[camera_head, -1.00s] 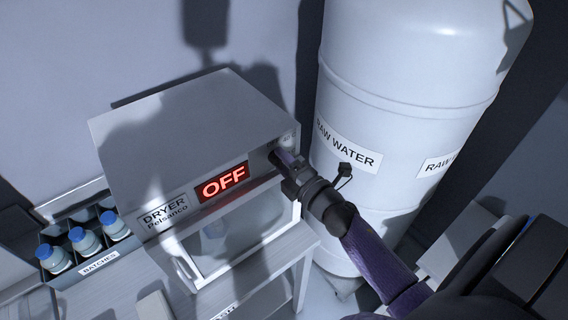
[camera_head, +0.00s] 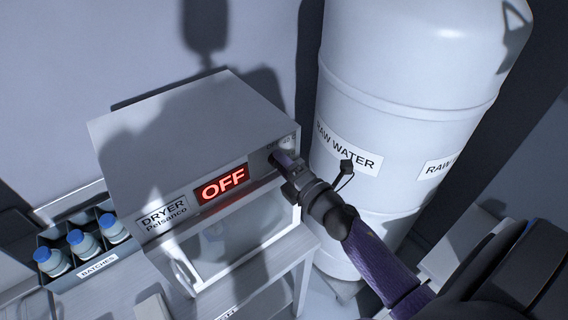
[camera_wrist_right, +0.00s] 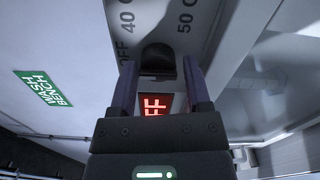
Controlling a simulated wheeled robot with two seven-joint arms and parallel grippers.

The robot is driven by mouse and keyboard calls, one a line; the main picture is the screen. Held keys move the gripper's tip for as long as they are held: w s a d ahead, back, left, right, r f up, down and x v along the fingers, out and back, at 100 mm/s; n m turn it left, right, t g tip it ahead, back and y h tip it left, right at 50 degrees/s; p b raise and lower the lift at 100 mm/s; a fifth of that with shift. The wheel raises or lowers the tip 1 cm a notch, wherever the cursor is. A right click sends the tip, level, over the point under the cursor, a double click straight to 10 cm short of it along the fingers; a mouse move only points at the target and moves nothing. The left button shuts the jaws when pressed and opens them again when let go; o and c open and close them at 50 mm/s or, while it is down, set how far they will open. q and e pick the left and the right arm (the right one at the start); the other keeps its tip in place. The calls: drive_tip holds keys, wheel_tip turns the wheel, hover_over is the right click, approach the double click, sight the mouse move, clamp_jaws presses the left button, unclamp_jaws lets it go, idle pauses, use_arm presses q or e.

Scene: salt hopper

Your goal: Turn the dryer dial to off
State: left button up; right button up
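The dryer (camera_head: 190,130) is a grey box with a lit red OFF display (camera_head: 222,184) on its front. Its dark dial (camera_wrist_right: 158,58) shows in the right wrist view, below the printed marks OFF, 40 and 50. My right gripper (camera_wrist_right: 160,68) is at the dial, its two fingers apart on either side, with visible gaps between them and the dial. In the head view the right gripper (camera_head: 283,161) is at the upper right of the dryer front and hides most of the dial. My left gripper is not in view.
A large white RAW WATER tank (camera_head: 400,110) stands close to the right of the dryer. A BATCHES rack (camera_head: 98,268) with blue-capped bottles (camera_head: 83,243) is at the left. A green WASH BENCH sign (camera_wrist_right: 43,88) shows in the right wrist view.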

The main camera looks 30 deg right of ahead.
drive_tip(key=shift+o, duration=1.1)
drive_tip(key=s+b, duration=0.2)
drive_tip(key=s, duration=0.8)
drive_tip(key=shift+d, duration=0.4)
